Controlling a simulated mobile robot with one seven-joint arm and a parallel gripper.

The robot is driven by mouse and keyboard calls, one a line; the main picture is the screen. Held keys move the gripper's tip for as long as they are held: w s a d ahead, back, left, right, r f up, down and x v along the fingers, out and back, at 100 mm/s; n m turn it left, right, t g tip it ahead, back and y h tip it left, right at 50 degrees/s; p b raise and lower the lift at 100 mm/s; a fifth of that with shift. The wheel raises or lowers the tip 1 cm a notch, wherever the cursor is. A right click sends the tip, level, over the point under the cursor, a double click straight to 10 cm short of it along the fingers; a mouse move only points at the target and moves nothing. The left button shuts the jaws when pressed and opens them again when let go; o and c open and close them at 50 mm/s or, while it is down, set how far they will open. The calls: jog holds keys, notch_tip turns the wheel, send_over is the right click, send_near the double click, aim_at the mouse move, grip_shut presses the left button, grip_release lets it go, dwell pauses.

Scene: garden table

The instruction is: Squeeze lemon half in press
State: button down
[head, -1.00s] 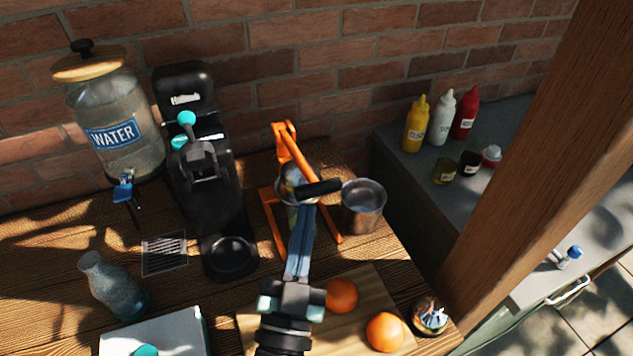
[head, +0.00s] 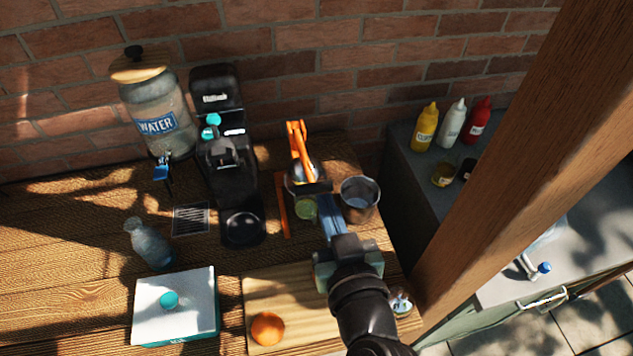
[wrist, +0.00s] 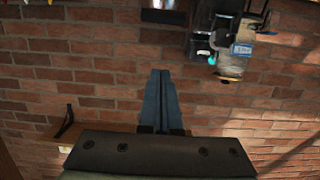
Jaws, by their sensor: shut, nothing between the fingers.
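The orange press (head: 297,145) stands on the wooden table near the wall. Its orange lever slopes down towards me and ends in a black handle grip (head: 313,187). A glass with something green in it (head: 306,208) sits under the press. My gripper (head: 327,200) is shut and empty, its blue fingers together just below the right end of the grip; I cannot tell whether they touch it. In the wrist view the shut fingers (wrist: 161,95) point at the brick wall. No lemon half shows; the press cup is mostly hidden by the lever and grip.
A metal cup (head: 359,199) stands close right of the press. A black coffee machine (head: 220,150) and a water dispenser (head: 157,110) stand left. A cutting board (head: 262,290) with an orange (head: 267,328) lies in front. A wooden post (head: 500,150) rises at right.

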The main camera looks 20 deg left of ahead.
jog(key=p, duration=0.3)
send_over(317, 191)
jog(key=s, duration=0.2)
jog(key=f, duration=0.4)
jog(key=shift+w+d+f, duration=0.2)
jog(key=shift+d+f, duration=0.05)
jog(key=shift+d, duration=0.05)
jog(key=shift+f, duration=0.5)
jog(key=shift+f, duration=0.1)
